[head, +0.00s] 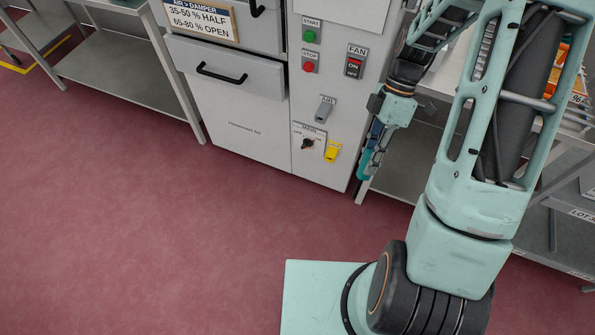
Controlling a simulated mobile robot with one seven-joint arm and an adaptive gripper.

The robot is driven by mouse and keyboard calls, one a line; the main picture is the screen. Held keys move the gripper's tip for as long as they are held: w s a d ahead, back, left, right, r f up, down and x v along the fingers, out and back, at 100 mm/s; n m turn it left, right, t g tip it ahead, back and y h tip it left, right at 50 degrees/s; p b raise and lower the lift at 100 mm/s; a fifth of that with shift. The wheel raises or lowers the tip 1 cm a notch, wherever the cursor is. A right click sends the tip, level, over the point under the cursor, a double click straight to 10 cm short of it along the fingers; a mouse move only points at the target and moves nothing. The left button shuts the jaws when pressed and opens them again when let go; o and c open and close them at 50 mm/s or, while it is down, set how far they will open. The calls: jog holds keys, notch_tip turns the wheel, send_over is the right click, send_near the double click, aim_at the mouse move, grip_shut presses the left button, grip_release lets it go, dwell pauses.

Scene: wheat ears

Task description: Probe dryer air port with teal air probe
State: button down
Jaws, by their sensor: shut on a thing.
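The dryer is a pale grey cabinet (245,135). On its front panel, under an AIR label, is a small grey fitting (325,109), which I take as the air port; its opening is too small to make out. My gripper (373,148) hangs at the right edge of the panel, right of and below that fitting and apart from it. It is shut on the teal air probe (364,166), which shows as a teal piece at the jaws. The probe's tip is hard to make out, and part of the probe is hidden by the gripper.
The panel also has a green START button (310,36), a red STOP button (308,67), a FAN switch (354,66), a black MAIN knob (308,143) and a yellow tag (332,151). A steel table (400,165) stands right behind my arm. The red floor in front is clear.

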notch_tip(320, 180, down, 9)
jog(key=w+n+t+h+b, duration=0.1)
jog(key=w+n+h+b, duration=0.2)
jog(key=n+h+b, duration=1.2)
jog(key=w+a+f+n+t+y+b, duration=0.2)
jog(key=a+f+n+t+y+b, duration=0.1)
jog(key=a+n+t, duration=0.6)
jog(key=w+a+f+n+t+y+b, duration=0.3)
jog(key=a+f+n+t, duration=0.3)
jog(key=a+n+t, duration=0.3)
jog(key=n+t+b, duration=0.1)
jog(key=n+t, duration=0.2)
jog(key=shift+w+f+n+b, duration=0.2)
jog(key=shift+w+n+b, duration=0.15)
jog(key=shift+n+b, duration=0.05)
jog(key=shift+r+p, duration=0.15)
jog(key=shift+p, duration=0.5)
jog(key=shift+p+x, duration=0.5)
jog(key=shift+x, duration=2.3)
jog(key=shift+w, duration=0.1)
jog(key=shift+p, duration=0.85)
